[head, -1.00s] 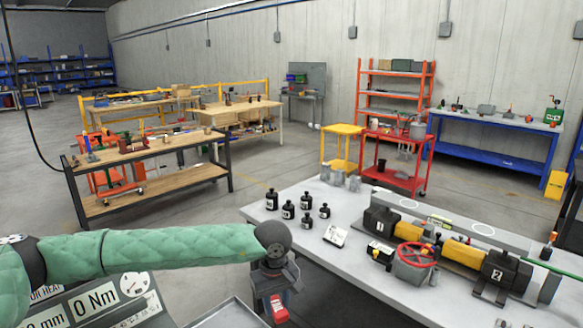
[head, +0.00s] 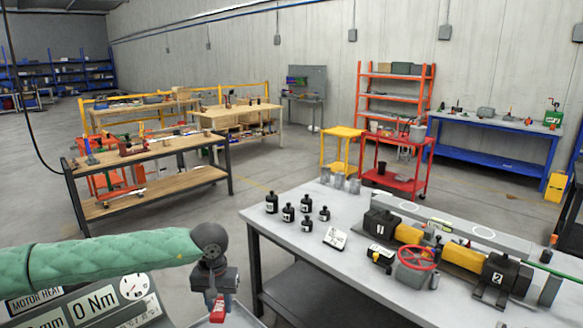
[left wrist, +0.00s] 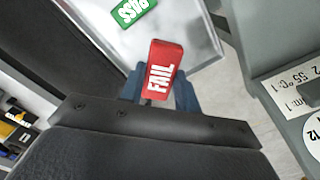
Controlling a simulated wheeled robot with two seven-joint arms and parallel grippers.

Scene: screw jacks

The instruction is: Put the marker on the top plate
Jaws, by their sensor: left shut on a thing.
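My left gripper (head: 216,288) is shut on a red marker (head: 219,309) and points down at the bottom of the head view. In the left wrist view the red marker (left wrist: 163,70) sits between the blue-grey fingers (left wrist: 158,98) and reads FAIL. A green marker reading PASS (left wrist: 132,10) lies in a pale metal tray (left wrist: 197,32) beyond it. The workbench (head: 290,236) to the right carries a numbered machine (head: 409,235) with a red handwheel (head: 417,258). I cannot tell which surface is the top plate. My right gripper is out of view.
Several small black bottle-like items (head: 288,212) and a small white sign (head: 335,238) stand on the workbench's left part. A panel with a dial and a "0 Nm" readout (head: 95,302) is at the lower left. A red cart (head: 395,170) stands behind the bench.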

